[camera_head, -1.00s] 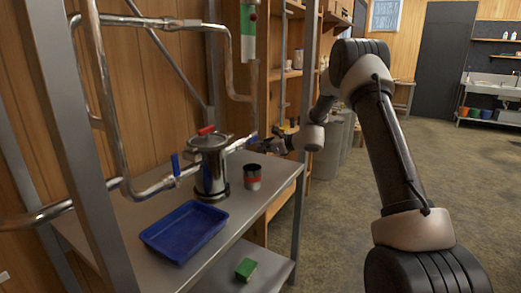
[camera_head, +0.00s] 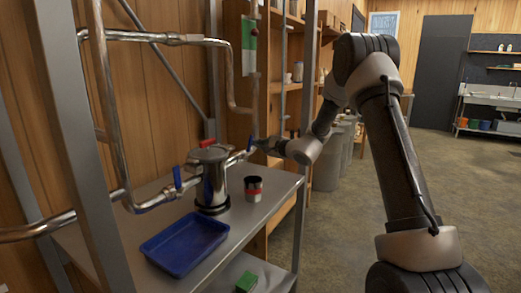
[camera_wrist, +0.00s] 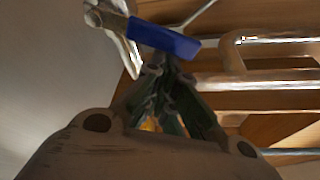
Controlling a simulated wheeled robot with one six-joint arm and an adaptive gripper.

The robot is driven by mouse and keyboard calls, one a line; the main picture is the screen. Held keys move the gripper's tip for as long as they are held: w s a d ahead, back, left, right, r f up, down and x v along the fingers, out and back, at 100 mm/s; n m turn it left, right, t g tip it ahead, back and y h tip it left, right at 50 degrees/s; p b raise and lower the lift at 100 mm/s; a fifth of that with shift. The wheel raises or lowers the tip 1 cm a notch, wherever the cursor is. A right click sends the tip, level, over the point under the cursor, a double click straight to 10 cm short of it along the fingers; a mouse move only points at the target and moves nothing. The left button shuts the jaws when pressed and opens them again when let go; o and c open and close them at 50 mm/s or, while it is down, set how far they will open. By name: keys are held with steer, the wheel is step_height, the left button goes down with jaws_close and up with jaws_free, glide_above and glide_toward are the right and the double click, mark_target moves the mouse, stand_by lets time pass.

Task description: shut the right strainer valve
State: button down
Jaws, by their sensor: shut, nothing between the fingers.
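The strainer (camera_head: 212,178) is a steel pot with a red handle on its lid, standing on a metal table. Its right valve has a blue lever (camera_head: 250,143), small in the head view and looking near upright. The lever also shows large in the wrist view (camera_wrist: 165,38), lying across the picture. My gripper (camera_head: 260,144) is shut and empty, just right of this lever. In the wrist view my fingertips (camera_wrist: 160,66) are right at the lever's lower edge; I cannot tell if they touch it. The left valve's blue lever (camera_head: 177,177) stands upright on the pipe.
A dark can with a red band (camera_head: 253,188) and a blue tray (camera_head: 184,243) are on the table. A green box (camera_head: 246,282) is on the lower shelf. Floor to the right is free.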

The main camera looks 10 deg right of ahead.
mark_target(252, 140)
steer(key=shift+s+a+r+n, duration=0.4)
steer(key=shift+s+a+r, duration=0.55)
steer(key=shift+r, duration=0.1)
